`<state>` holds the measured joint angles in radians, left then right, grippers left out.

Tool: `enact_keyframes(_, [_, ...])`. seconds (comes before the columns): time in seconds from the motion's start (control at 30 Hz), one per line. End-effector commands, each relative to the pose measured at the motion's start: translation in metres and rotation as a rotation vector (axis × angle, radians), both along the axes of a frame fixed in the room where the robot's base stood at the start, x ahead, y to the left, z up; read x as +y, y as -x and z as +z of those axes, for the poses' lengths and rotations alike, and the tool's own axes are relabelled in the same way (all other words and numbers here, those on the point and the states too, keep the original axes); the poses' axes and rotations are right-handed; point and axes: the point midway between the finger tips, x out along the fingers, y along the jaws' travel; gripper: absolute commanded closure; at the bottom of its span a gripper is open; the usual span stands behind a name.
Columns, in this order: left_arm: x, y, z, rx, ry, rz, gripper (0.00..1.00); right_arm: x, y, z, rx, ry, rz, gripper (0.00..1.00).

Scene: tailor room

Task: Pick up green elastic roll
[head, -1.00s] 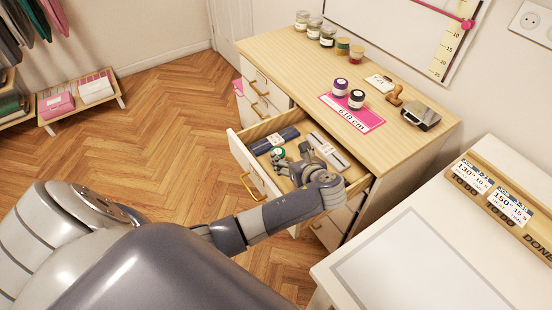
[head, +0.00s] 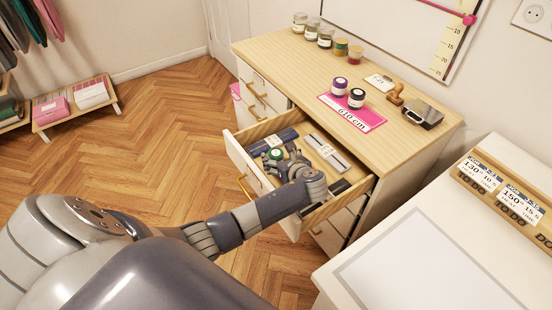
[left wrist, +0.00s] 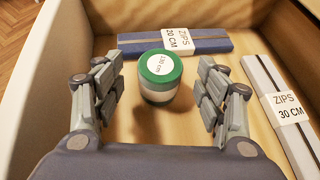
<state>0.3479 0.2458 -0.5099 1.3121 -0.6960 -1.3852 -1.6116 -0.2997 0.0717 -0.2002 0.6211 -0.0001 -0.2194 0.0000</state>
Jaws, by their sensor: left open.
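The green elastic roll (left wrist: 159,76) stands upright on the drawer floor in the left wrist view, with a green top and a white label. It also shows in the head view (head: 276,154) inside the open drawer. My left gripper (left wrist: 160,95) is open, with its fingers on either side of the roll and a gap on both sides. In the head view my left gripper (head: 279,162) is down in the drawer at the roll. My right gripper is not in view.
The open drawer (head: 243,160) also holds a blue zip pack (left wrist: 205,41) behind the roll and a grey zip pack (left wrist: 275,105) to its right. A white table (head: 400,265) stands at right.

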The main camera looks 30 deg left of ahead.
Motion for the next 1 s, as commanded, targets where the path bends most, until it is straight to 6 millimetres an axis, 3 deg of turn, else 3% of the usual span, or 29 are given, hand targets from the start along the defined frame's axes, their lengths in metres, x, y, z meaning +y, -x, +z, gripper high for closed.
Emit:
enact_keyframes(0.2, [0.022,-0.015,-0.012,0.000,-0.002,0.002,0.34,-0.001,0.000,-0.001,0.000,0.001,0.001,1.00])
enact_keyframes(0.53, [0.026,-0.017,-0.015,0.000,0.000,0.000,0.34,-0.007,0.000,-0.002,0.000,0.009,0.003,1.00])
enact_keyframes(0.73, [0.026,-0.017,-0.015,0.000,0.000,0.000,0.80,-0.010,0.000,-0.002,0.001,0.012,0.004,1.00])
enact_keyframes(1.0, [0.026,-0.017,-0.015,0.000,0.000,0.000,0.81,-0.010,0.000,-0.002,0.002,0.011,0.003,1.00])
